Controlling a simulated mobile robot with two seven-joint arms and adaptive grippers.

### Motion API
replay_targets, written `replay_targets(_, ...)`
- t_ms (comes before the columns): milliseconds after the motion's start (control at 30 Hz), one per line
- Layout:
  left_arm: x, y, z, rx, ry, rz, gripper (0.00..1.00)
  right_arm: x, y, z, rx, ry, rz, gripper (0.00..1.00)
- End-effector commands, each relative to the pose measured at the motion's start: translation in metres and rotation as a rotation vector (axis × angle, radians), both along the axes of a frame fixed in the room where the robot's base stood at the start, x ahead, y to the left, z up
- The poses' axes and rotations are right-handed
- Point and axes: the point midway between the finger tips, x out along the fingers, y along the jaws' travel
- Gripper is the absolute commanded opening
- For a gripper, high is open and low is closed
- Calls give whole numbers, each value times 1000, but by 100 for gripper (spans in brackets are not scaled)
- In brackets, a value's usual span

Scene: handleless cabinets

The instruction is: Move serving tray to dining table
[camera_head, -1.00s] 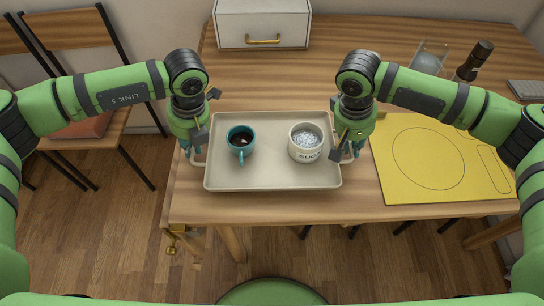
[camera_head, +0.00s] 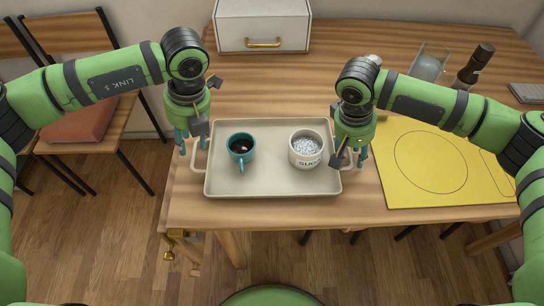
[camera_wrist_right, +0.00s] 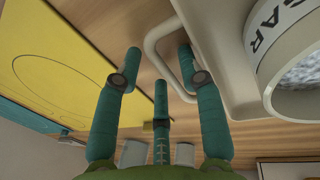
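The beige serving tray (camera_head: 270,187) lies flat on the wooden dining table (camera_head: 290,211), near its front edge. A teal cup with dark liquid (camera_head: 241,149) stands on its left half, and a white sugar pot (camera_head: 307,151) on its right half. My left gripper (camera_head: 192,146) is open and empty, just above the tray's left handle. My right gripper (camera_head: 350,161) is open by the right handle, which it partly hides. In the right wrist view the fingers (camera_wrist_right: 160,70) are spread, with the handle (camera_wrist_right: 152,48) showing between them, not clasped.
A yellow board (camera_head: 432,165) lies right of the tray. A white box with a brass handle (camera_head: 263,27) stands at the back.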

Motion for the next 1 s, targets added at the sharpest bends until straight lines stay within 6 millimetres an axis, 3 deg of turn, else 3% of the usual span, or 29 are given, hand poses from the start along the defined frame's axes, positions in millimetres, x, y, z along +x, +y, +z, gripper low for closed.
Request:
replay_targets(233, 1, -9, 48, 1, -2, 0, 39, 0, 0, 0, 1, 0, 1, 39)
replay_targets(533, 0, -13, 66, 2, 1, 0, 39, 1, 3, 9, 2, -2, 0, 39)
replay_targets(1000, 0, -12, 65, 2, 1, 0, 39, 0, 21, 98, 2, -4, 2, 39)
